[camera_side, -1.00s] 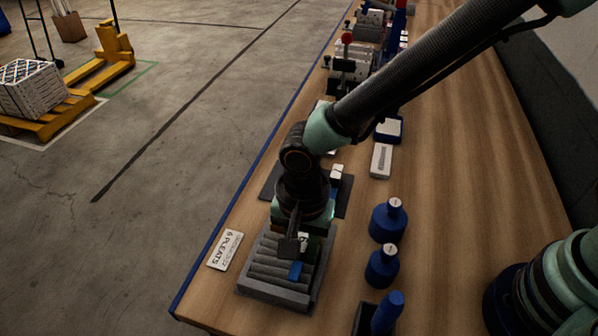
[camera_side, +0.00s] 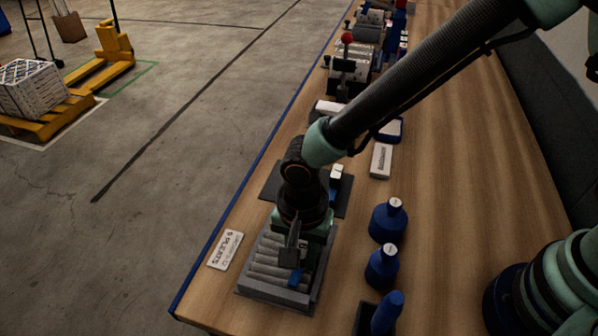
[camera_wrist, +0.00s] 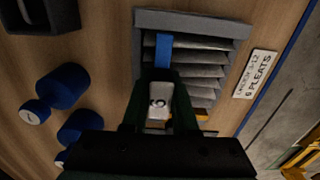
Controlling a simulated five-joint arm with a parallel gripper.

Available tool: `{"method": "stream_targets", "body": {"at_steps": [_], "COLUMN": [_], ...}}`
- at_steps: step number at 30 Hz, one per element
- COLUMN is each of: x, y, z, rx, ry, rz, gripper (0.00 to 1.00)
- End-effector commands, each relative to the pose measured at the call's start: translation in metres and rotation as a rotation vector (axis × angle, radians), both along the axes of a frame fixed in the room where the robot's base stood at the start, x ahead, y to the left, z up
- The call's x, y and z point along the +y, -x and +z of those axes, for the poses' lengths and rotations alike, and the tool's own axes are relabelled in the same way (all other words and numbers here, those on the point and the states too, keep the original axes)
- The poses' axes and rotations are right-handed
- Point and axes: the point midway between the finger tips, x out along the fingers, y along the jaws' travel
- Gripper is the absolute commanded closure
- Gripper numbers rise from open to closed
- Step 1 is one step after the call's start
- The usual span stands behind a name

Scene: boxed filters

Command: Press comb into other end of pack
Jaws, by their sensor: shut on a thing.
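The pack (camera_side: 272,294) is a grey tray-like frame of pale pleats near the bench's left edge in the side view. Its frame (camera_wrist: 190,20) and pleats show at the top of the wrist view. My gripper (camera_wrist: 160,108) is over the pack and shut on a comb. The comb has a white grip block (camera_wrist: 158,100) with a dark character on it, and a blue bar (camera_wrist: 163,50) lying across the line of the pleats. The blue part (camera_side: 296,277) also shows in the side view. My gripper hides the rest, and I cannot tell how deep the comb sits.
A dark mat (camera_side: 268,182) with a white-and-blue piece (camera_side: 337,173) lies behind.

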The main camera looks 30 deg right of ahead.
Motion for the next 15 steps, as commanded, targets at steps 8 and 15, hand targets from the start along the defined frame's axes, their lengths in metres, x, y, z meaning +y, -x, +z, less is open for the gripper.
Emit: {"method": "stream_targets", "body": {"at_steps": [8, 15], "x": [-0.0001, -0.0001], "y": [-0.0001, -0.0001], "z": [-0.0004, -0.0029], "rx": [0.000, 0.000], "ry": [0.000, 0.000], "rz": [0.000, 0.000], "gripper": [1.00, 1.00]}}
